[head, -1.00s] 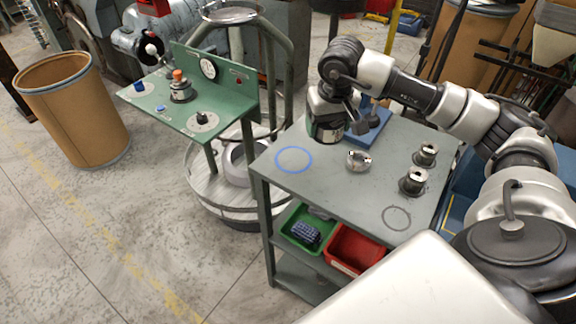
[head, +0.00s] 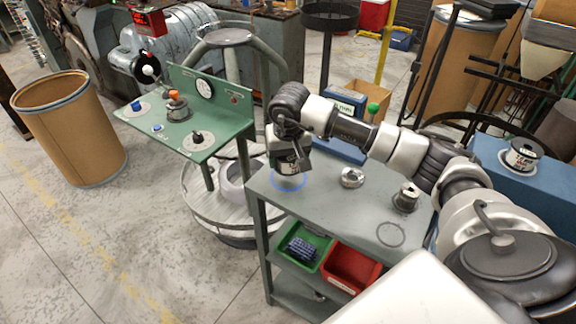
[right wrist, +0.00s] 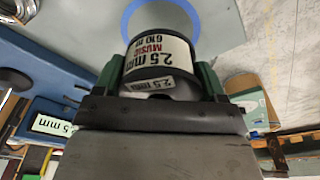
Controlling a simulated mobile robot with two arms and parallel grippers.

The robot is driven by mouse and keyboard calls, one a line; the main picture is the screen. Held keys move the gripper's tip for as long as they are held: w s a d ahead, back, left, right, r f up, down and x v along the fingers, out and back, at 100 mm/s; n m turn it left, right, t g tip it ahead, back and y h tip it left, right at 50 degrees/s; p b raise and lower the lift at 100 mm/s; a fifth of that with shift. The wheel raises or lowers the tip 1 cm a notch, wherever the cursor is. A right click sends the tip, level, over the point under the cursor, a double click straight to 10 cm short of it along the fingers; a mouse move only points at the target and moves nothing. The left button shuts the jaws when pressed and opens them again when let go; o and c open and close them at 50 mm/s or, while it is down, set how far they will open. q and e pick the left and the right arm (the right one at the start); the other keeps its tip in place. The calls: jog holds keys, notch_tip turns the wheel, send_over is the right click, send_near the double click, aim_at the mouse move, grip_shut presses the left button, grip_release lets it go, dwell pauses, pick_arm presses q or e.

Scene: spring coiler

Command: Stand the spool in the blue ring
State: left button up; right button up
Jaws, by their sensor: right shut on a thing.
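The spool (head: 287,164) has a white label with "2.5 mm" and "MUSIC" on it, legible in the right wrist view (right wrist: 163,60). My right gripper (head: 283,150) is shut on the spool, with a green-padded finger on each side of it in the right wrist view. The blue ring (head: 288,190) is marked on the grey table top near its left corner. The spool is over the ring's far part in the head view. The ring also shows beyond the spool in the right wrist view (right wrist: 129,18). I cannot tell whether the spool touches the table. My left gripper is not in view.
A metal part (head: 352,178) and a dark-based fitting (head: 406,197) stand on the table (head: 340,213) to the right. A green bin (head: 304,249) and red bin (head: 351,268) sit below. A green control panel (head: 180,133) stands left. Another spool (head: 522,155) stands far right.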

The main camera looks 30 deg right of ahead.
aim_at(288, 169)
notch_tip(288, 169, down, 3)
jog(key=shift+f+p, duration=0.2)
jog(key=shift+p, duration=0.2)
jog(key=shift+f, duration=0.2)
jog(key=o, duration=0.7)
jog(key=shift+f, duration=0.15)
jog(key=o, duration=0.4)
jog(key=shift+o, duration=0.2)
